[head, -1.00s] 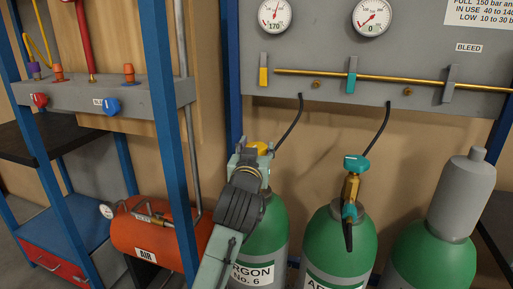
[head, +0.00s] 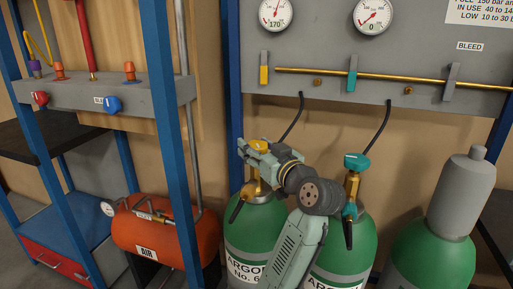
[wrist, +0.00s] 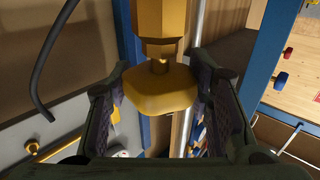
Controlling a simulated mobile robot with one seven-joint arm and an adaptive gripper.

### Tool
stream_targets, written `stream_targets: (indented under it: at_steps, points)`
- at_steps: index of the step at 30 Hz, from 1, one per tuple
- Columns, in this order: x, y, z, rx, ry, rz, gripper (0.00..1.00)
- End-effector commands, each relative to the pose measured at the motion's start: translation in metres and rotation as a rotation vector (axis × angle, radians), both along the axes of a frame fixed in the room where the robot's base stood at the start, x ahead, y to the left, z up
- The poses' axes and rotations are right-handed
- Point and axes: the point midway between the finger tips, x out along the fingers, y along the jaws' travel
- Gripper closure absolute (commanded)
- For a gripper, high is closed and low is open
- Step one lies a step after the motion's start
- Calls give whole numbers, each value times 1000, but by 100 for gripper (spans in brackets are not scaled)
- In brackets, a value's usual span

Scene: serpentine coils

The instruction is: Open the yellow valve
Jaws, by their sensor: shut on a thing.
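The yellow valve knob (head: 259,146) tops the brass valve of the left green gas cylinder (head: 250,226), labelled ARGON No. 6. My gripper (head: 256,157) is shut on this knob, with my arm reaching in from the right. In the wrist view the yellow knob (wrist: 160,92) sits between the two dark fingers of my gripper (wrist: 163,98), with the brass valve body behind it. The exact finger contact is partly hidden in the head view.
A teal-knobbed valve (head: 356,163) on the middle cylinder stands just right of my arm. A grey-capped cylinder (head: 464,195) is farther right. A blue post (head: 172,120) and an orange air tank (head: 165,232) are left. A gauge panel (head: 410,50) hangs behind.

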Motion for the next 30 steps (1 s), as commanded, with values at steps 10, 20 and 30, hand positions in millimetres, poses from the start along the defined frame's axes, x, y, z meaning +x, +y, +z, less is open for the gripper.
stream_targets:
  at_steps: [10,20,30]
  points:
    - [0,0,-1,1,3,17,81]
    - [0,0,-1,0,1,16,42]
    - [0,0,0,1,1,16,32]
